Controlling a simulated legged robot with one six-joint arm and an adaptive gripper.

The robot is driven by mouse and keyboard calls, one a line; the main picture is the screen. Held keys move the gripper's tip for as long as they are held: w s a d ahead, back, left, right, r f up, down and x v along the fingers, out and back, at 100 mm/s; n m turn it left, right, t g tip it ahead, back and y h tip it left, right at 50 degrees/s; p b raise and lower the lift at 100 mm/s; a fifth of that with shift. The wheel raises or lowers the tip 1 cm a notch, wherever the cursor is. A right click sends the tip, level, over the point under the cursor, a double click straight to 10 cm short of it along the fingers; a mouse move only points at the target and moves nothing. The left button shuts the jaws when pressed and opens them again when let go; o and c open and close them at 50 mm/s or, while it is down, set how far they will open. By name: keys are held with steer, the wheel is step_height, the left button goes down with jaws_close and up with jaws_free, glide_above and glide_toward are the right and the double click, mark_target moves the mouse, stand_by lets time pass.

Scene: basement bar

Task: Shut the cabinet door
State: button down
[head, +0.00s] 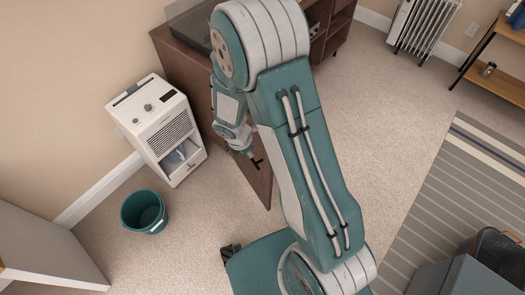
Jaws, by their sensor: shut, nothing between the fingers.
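The brown wooden cabinet (178,58) stands against the wall at the top, partly hidden behind my arm. Its door (262,182) stands open, swung out over the carpet toward me. My arm hides part of the door and its hinge side. My gripper (254,158) is small and dark at the end of the arm, in front of the door's face in the picture. It is shut and empty. I cannot tell whether it touches the door.
A white dehumidifier (150,115) and a teal bucket (145,211) stand left of the door. A white radiator (424,25) and a wooden shelf (497,82) are at the upper right. A striped rug (440,200) lies right. Carpet (385,110) between is clear.

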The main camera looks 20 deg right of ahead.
steer(key=w+d+f, duration=0.1)
steer(key=d+f, duration=0.3)
steer(key=d, duration=0.1)
stand_by(0.6)
